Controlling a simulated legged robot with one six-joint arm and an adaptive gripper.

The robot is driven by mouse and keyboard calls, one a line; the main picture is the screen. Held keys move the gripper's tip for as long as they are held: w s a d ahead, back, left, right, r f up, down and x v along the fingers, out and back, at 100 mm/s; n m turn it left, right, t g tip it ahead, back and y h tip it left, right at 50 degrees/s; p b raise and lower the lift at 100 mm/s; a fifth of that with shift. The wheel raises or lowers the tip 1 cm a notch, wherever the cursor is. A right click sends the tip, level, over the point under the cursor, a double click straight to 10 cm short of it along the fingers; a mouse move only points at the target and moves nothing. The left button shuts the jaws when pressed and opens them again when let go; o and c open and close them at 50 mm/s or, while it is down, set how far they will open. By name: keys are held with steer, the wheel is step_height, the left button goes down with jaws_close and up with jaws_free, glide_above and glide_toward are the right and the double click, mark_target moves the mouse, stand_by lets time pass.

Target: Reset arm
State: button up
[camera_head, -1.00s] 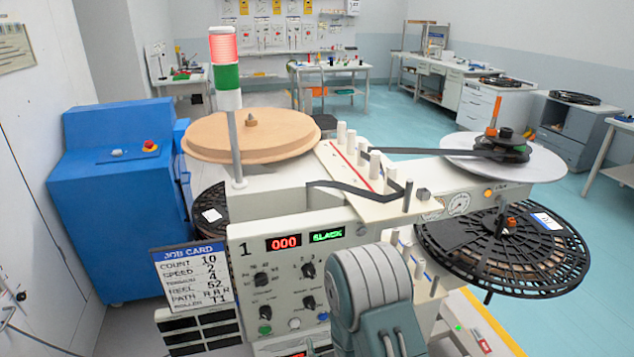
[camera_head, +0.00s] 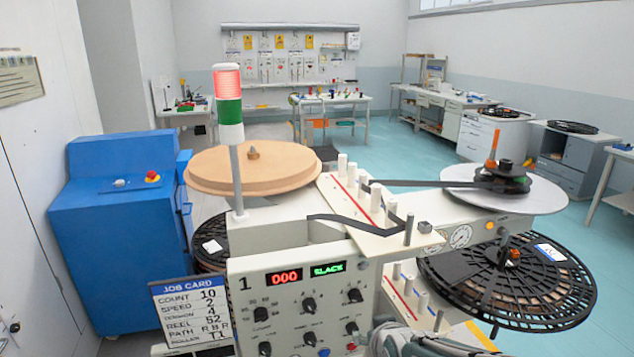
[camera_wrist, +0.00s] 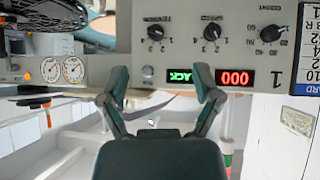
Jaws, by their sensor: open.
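My gripper (camera_wrist: 161,78) shows in the wrist view with its two teal fingers spread apart and nothing between them. The picture there is upside down. The fingers are in front of the station 1 panel, near its red 000 display (camera_wrist: 235,78) and green SLACK display (camera_wrist: 187,76). In the head view, the panel (camera_head: 330,310) shows the same displays (camera_head: 284,277), black knobs and coloured buttons. Part of my arm covers its lower right. My gripper cannot be made out in the head view.
A job card (camera_head: 190,312) hangs left of the panel. A tan reel (camera_head: 225,168), white disc (camera_head: 540,190) and black slotted reel (camera_head: 470,265) surround the station, with black tape across the pegs. A signal tower (camera_head: 229,105) shows red. A blue cabinet (camera_head: 110,240) stands left.

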steer(key=s+d+r+m+g, duration=0.1)
steer(key=s+d+r+g, duration=0.1)
steer(key=s, duration=0.7)
steer(key=s+d+r+m+g+h, duration=0.1)
steer(key=s+r, duration=0.4)
steer(key=s, duration=0.5)
steer(key=shift+d+g, duration=0.7)
steer(key=shift+d, duration=0.05)
